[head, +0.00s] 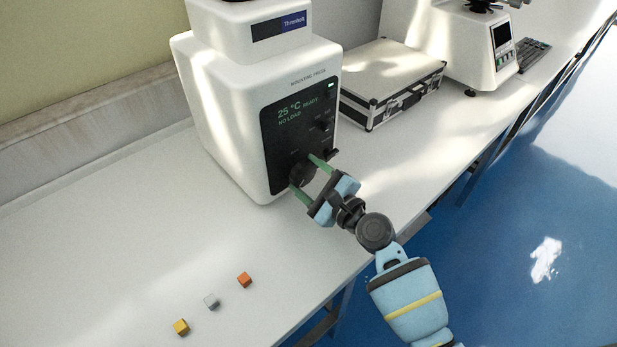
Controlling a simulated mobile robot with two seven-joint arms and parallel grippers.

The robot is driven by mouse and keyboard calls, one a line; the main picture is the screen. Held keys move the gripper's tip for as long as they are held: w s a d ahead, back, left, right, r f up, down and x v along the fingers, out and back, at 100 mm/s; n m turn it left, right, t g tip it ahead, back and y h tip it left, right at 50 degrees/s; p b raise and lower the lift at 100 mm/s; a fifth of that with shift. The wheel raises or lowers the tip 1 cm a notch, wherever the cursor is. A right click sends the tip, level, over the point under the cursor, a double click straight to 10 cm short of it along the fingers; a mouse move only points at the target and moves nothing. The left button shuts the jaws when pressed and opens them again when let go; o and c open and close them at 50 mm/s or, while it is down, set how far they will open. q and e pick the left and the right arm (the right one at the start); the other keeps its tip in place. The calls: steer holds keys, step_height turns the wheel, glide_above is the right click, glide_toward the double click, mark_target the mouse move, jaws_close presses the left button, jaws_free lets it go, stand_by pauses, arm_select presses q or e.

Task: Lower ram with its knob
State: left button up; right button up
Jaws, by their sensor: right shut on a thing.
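The white mounting press (222,120) stands on the bench, with a black front panel (283,137) whose display reads "25 °C READY" and "NO LOAD". A large dark round knob (301,172) sits low on the panel. My right gripper (308,177) reaches it from the front right, with its green fingers on either side of the knob, shut on it. The fingers and wrist hide part of the knob. The ram itself cannot be made out. My left gripper is not in view.
Smaller dark controls (324,124) sit above the knob. Orange (244,280), grey (211,301) and yellow (181,327) cubes lie on the white bench (95,255). A silver case (390,80) lies right of the press, with another white tester (478,50) beyond. The bench's left part is clear.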

stand_by(0.3)
steer(key=o, duration=1)
steer(key=shift+v, duration=3.95)
